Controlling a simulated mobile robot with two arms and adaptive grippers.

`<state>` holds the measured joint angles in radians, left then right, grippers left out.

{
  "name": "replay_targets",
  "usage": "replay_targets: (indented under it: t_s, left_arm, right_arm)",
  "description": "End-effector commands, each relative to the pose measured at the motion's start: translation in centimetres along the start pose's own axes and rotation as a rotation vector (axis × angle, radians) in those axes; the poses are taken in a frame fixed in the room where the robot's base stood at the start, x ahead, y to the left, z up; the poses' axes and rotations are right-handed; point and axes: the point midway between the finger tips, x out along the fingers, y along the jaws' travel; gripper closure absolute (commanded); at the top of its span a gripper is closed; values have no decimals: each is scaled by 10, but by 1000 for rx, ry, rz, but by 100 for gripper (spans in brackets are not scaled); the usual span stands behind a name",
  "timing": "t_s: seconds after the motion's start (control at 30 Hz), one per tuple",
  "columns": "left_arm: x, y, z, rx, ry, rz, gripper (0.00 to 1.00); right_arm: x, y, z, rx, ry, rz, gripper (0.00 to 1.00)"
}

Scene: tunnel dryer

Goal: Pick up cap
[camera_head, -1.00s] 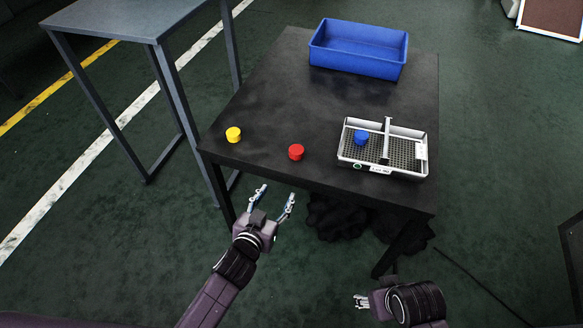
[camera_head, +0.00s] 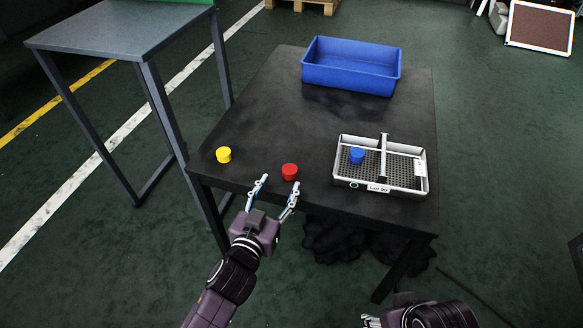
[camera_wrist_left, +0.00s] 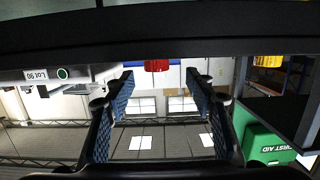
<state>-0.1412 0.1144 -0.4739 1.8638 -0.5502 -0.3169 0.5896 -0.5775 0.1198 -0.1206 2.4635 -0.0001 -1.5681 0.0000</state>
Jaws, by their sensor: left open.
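A red cap (camera_head: 289,172) stands near the front edge of the black table (camera_head: 270,115). A yellow cap (camera_head: 223,155) stands to its left. A blue cap (camera_head: 357,155) sits inside the white-rimmed mesh tray (camera_head: 408,187), left of its divider. My left gripper (camera_head: 280,182) is open and empty at the table's front edge, its fingertips just in front of the red cap. In the left wrist view the red cap (camera_wrist_left: 157,66) shows beyond the gap between the open fingers, partly cut off by a dark edge. My right gripper (camera_head: 371,321) is partly cut off at the bottom edge.
A blue bin (camera_head: 350,80) stands at the table's back. A grey table (camera_head: 115,35) stands to the left. The table between the caps and the bin is clear. The left wrist view appears upside down and shows a green first-aid box (camera_wrist_left: 265,140).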

Motion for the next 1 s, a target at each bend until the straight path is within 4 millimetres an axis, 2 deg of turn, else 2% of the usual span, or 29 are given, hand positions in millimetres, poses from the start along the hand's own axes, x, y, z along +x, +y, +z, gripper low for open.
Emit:
replay_targets:
  t_s: [0.37,0.63,0.97,1.0]
  left_arm:
    - [35,2,1,2,1,0,50]
    - [71,6,1,1,1,1,50]
    - [77,6,1,-1,-1,0,50]
    - [77,6,1,-1,-1,0,53]
  right_arm:
    - [4,0,3,0,2,0,53]
    - [13,0,6,0,1,0,53]
    - [13,-1,6,0,1,0,53]
    - [13,-1,6,0,1,0,53]
